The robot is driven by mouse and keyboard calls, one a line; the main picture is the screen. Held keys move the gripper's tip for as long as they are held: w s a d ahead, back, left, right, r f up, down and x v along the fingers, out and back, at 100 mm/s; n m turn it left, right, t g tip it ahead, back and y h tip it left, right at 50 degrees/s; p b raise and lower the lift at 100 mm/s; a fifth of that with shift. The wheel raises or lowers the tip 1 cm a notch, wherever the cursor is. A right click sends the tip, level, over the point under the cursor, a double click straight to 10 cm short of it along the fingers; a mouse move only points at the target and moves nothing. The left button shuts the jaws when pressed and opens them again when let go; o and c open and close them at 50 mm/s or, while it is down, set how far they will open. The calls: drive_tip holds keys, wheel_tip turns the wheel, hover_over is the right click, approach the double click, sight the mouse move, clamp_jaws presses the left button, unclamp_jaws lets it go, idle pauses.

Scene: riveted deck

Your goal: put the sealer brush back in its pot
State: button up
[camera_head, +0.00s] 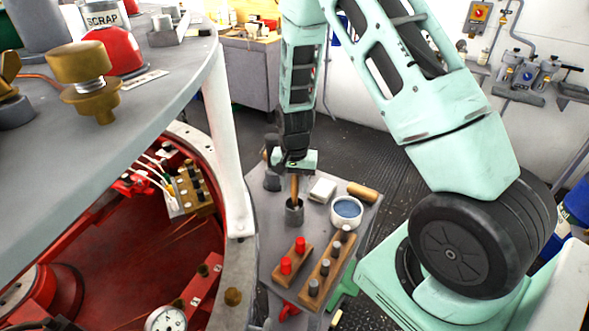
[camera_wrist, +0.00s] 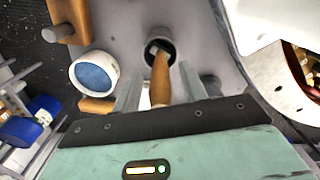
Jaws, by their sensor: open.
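The sealer brush (camera_head: 294,188) stands with its head down inside a small dark grey pot (camera_head: 294,216) on the grey bench top. Its wooden handle sticks up out of the pot. The handle also shows in the wrist view (camera_wrist: 161,78), rising from the round mouth of the pot (camera_wrist: 173,48). My gripper (camera_head: 295,170) is above the pot, at the top of the handle. In the wrist view my gripper (camera_wrist: 160,82) is open, with one finger on each side of the handle and gaps between. The bristles are hidden in the pot.
A white tub of blue stuff (camera_head: 347,208), a white block (camera_head: 322,190) and a wooden roll (camera_head: 362,192) lie close right of the pot. Wooden racks with red caps (camera_head: 291,262) and grey pegs (camera_head: 325,268) stand in front. The red hatch (camera_head: 130,240) is at left.

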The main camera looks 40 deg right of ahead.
wheel_tip(320, 180, up, 11)
drive_tip(key=b, duration=0.2)
drive_tip(key=shift+f+b, duration=0.1)
drive_tip(key=shift+b, duration=0.2)
drive_tip(key=shift+a+r, duration=0.15)
drive_tip(key=shift+r, duration=0.15)
drive_tip(key=s+a+r+n+y, duration=0.1)
drive_tip(key=s+a+r+n, duration=0.15)
drive_tip(key=a, duration=0.35)
drive_tip(key=s+a+r+n, duration=0.1)
drive_tip(key=s+a+n, duration=0.15)
drive_tip(key=a, duration=0.35)
drive_tip(key=s+a+r+n, duration=0.2)
drive_tip(key=s+a+n, duration=0.4)
drive_tip(key=s, duration=0.3)
drive_tip(key=s+a+r+n, duration=0.1)
drive_tip(key=s+a+n, duration=0.5)
drive_tip(key=s, duration=0.4)
drive_tip(key=shift+r, duration=0.35)
drive_tip(key=shift+s, duration=0.1)
wheel_tip(320, 180, down, 3)
drive_tip(key=b, duration=0.3)
drive_tip(key=shift+f, duration=0.2)
